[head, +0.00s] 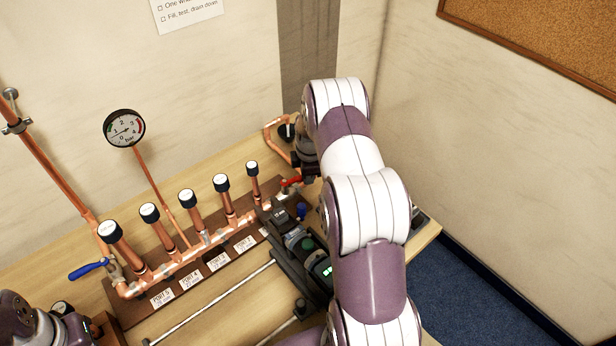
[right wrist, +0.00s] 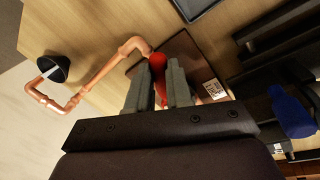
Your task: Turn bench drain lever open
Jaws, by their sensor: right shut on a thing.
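The red drain lever (head: 291,181) is at the right end of the copper manifold (head: 190,257) on the bench. In the right wrist view the red lever (right wrist: 158,66) stands between the two grey fingers of my right gripper (right wrist: 160,85), which is shut on it. In the head view my right arm and wrist hide much of the gripper and part of the manifold's right end. A blue lever (head: 88,269) is at the manifold's left end. Part of my left arm shows at the bottom left, but its fingers are not seen.
Several capped upright ports (head: 187,198) rise from the manifold. A pressure gauge (head: 124,128) stands behind it. A black machine with rods (head: 290,262) lies in front. A copper drain pipe (right wrist: 107,70) bends toward a black cup (right wrist: 53,68). Walls close off the back and right.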

